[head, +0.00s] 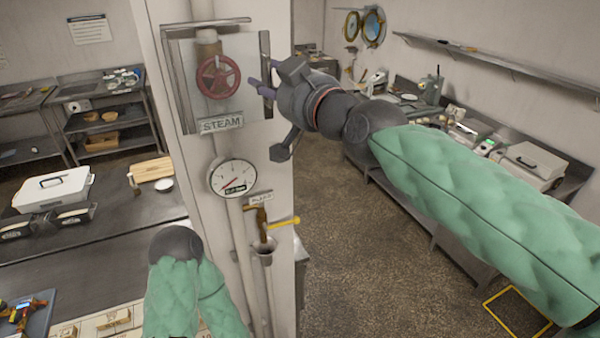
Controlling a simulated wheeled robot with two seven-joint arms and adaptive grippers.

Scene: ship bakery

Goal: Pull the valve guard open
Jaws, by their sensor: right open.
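The valve guard (251,106) is a clear panel with metal edge strips on the white column. It stands in front of the red valve wheel (219,77), and a STEAM label (222,125) sits at its lower edge. My right gripper (264,86) is open at the guard's right edge, with its fingers pointing left toward it. I cannot tell whether the fingers touch the guard or its handle. My left arm shows at the bottom left, below the gauge, but its gripper is not visible.
A pressure gauge (233,178) and a brass valve with a yellow lever (283,223) are on the column below the guard. A steel counter (120,205) with a white container (52,190) is on the left. Open floor (360,250) lies to the right.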

